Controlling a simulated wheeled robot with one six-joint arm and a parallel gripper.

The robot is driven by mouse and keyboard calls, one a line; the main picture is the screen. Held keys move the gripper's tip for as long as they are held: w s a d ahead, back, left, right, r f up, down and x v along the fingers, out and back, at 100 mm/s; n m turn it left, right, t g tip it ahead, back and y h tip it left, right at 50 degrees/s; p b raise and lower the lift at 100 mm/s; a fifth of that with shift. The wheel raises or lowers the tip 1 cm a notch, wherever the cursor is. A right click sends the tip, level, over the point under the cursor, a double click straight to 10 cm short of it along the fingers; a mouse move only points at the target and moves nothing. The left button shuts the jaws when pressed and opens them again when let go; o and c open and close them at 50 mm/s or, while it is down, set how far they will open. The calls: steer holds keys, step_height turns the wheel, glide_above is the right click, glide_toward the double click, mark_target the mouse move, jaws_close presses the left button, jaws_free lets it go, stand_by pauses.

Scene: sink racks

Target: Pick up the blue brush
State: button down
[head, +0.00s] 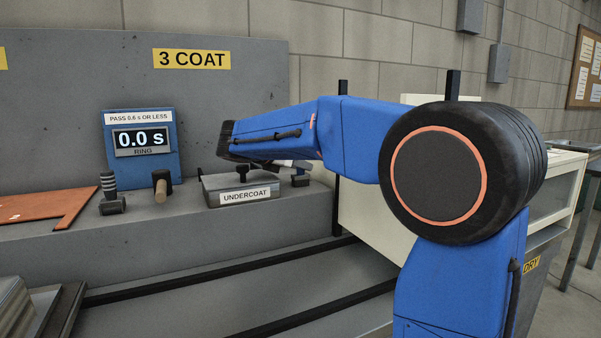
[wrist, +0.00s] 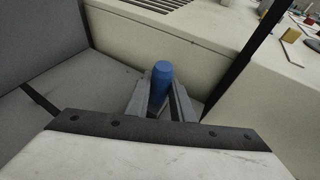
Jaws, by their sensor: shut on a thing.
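The blue brush shows in the wrist view as a rounded blue handle (wrist: 162,74) standing up between the two grey fingers of my gripper (wrist: 163,95). The fingers are shut on it, one on each side. Its lower part is hidden by the fingers and the gripper body. In the head view my blue arm reaches left over the grey bench and hides most of the gripper. Whether the brush touches the bench cannot be told.
The UNDERCOAT tin (head: 244,197) with a black knob stands on the bench beneath my arm. A pale cabinet (head: 365,225) stands right.

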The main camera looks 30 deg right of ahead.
steer(key=shift+r, duration=0.1)
step_height(320, 180, up, 10)
steer(key=shift+f, duration=0.1)
stand_by(0.3)
